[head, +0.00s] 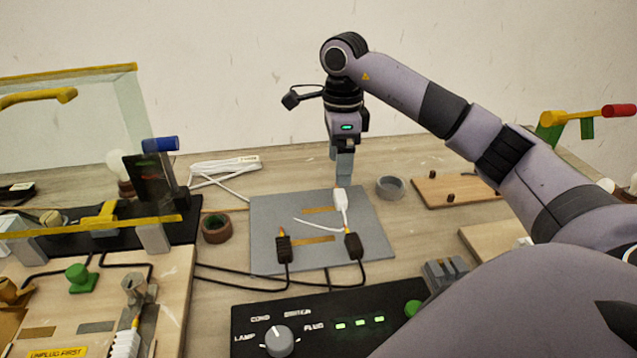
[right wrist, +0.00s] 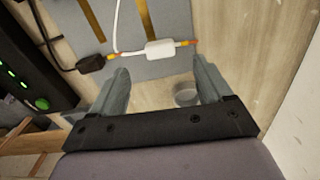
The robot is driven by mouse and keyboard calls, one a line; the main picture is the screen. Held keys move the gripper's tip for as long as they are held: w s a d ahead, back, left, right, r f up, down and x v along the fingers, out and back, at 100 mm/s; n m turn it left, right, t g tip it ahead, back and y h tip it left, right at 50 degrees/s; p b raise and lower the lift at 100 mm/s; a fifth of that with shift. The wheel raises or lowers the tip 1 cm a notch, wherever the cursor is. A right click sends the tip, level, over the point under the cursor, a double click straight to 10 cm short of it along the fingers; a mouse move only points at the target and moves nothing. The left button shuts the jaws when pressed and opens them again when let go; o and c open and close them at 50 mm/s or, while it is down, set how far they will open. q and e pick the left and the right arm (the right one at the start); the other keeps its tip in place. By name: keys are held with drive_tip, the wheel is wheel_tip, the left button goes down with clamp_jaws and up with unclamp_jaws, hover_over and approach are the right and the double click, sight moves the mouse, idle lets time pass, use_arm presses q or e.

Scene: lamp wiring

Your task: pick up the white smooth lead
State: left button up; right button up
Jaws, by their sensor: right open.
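A white lead (head: 318,224) lies on the grey mat (head: 268,207), its thin wire curving to the left. Its white connector (head: 340,196) sits near the mat's back edge and has orange tips in the right wrist view (right wrist: 160,49). A bundled white cable (head: 225,164) with a tag lies behind the mat; I cannot tell which is the smooth lead. My right gripper (head: 344,180) points down just behind the connector. In the right wrist view it is open and empty (right wrist: 163,78), with the connector just beyond its fingertips. My left gripper is not in view.
Black connectors (head: 284,249) (head: 353,246) with dark cords lie on the mat's front part. A grey ring (head: 391,188) is right of it, a brown roll (head: 216,228) left. A black control panel (head: 300,326) stands in front. A wooden board (head: 455,190) lies right.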

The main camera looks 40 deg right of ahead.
sight(341, 195)
drive_tip(key=shift+w, duration=0.35)
drive_tip(key=shift+w+f, duration=0.1)
drive_tip(key=shift+f, duration=0.05)
drive_tip(key=shift+s+f, duration=0.15)
drive_tip(key=shift+f, duration=0.4)
drive_tip(key=shift+s+f, duration=0.15)
drive_tip(key=shift+f, duration=0.35)
drive_tip(key=shift+s+d+f+p, duration=0.15)
drive_tip(key=shift+f+p, duration=0.1)
drive_tip(key=shift+f, duration=0.9)
drive_tip(key=shift+s+f+p, duration=0.15)
drive_tip(key=shift+f+p, duration=0.05)
drive_tip(key=shift+f, duration=0.95)
drive_tip(key=c, duration=1.1)
